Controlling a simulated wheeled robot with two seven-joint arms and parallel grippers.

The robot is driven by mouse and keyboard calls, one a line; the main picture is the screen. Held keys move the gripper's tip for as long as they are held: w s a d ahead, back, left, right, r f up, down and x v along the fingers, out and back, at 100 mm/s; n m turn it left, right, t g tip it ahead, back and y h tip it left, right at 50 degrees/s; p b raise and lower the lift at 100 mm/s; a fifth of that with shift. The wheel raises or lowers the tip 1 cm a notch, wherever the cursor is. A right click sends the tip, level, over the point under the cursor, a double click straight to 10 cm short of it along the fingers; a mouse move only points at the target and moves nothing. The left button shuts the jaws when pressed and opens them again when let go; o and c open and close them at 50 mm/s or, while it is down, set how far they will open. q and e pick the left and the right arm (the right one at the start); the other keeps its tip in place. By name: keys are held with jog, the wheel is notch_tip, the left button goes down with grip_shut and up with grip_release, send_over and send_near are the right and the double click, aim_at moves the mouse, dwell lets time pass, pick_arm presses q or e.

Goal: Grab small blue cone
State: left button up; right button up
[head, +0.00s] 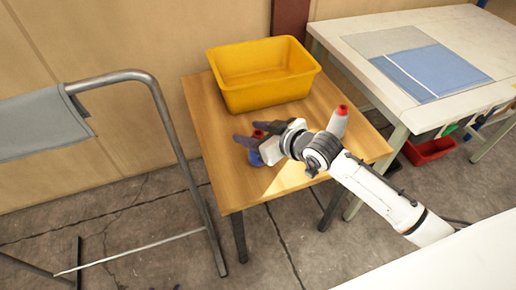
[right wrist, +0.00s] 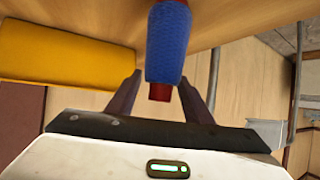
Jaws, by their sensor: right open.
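The small blue cone (right wrist: 168,45) has red ends and lies between the two fingers of my right gripper (right wrist: 160,78) in the right wrist view, with gaps on both sides. In the head view the blue cone (head: 254,157) is mostly hidden behind my right gripper (head: 248,133), which is open over the wooden table (head: 225,190). Only some blue and a bit of red show there. My left gripper is not in view.
A yellow bin (head: 262,95) stands at the back of the table, and shows in the right wrist view. A pale cone with a red tip (head: 337,122) stands right of my gripper. A white worktable (head: 370,25) is at the right; a metal frame (head: 165,110) is at the left.

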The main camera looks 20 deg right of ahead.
jog(key=shift+w+a+f, duration=0.2)
jog(key=shift+w+f, duration=0.05)
jog(key=shift+w, duration=0.15)
jog(key=c, duration=1)
jog(key=shift+c, duration=0.5)
jog(key=shift+r, duration=0.1)
